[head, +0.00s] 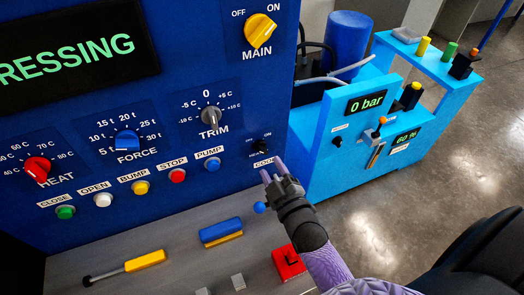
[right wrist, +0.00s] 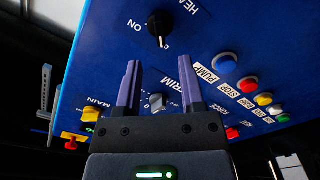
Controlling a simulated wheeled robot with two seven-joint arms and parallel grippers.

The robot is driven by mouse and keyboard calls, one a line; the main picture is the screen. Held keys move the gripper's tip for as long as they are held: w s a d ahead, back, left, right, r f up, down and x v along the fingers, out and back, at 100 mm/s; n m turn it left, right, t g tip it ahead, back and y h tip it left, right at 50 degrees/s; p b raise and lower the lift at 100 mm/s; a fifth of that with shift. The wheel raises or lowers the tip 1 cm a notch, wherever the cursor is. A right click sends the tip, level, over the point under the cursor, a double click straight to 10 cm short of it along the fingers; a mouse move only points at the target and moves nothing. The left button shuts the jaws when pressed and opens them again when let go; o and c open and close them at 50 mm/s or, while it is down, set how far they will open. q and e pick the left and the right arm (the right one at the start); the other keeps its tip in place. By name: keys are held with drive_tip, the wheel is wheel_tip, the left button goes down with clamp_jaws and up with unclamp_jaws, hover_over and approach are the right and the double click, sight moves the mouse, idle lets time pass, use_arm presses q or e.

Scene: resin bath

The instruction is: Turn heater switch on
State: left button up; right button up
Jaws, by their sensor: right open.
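A small black rotary switch (head: 260,143) sits at the lower right of the dark blue panel, with small labels around it that I cannot fully read. In the right wrist view a black knob (right wrist: 159,24) stands beyond the fingers, with "ON" on one side and a cut-off label starting "HE" on the other. My right gripper (head: 272,170) is in front of the panel, just below the switch. In the right wrist view its purple fingers (right wrist: 160,68) are apart with nothing between them, and I see no contact with the knob. My left gripper is not in view.
The dark blue panel has a yellow MAIN knob (head: 259,30), TRIM knob (head: 211,117) and PUMP button (head: 212,164) nearby. Below, a grey shelf holds a blue-and-yellow block (head: 221,230) and a red block (head: 288,262). A light blue machine (head: 335,175) stands to the right.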

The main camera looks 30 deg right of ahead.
sight(262, 152)
drive_tip(key=w, duration=0.3)
drive_tip(key=shift+w+f, duration=0.15)
drive_tip(key=shift+w, duration=0.25)
drive_tip(key=shift+w+d+b, duration=0.1)
drive_tip(key=shift+w+b, duration=0.25)
drive_tip(key=shift+w, duration=0.3)
clamp_jaws()
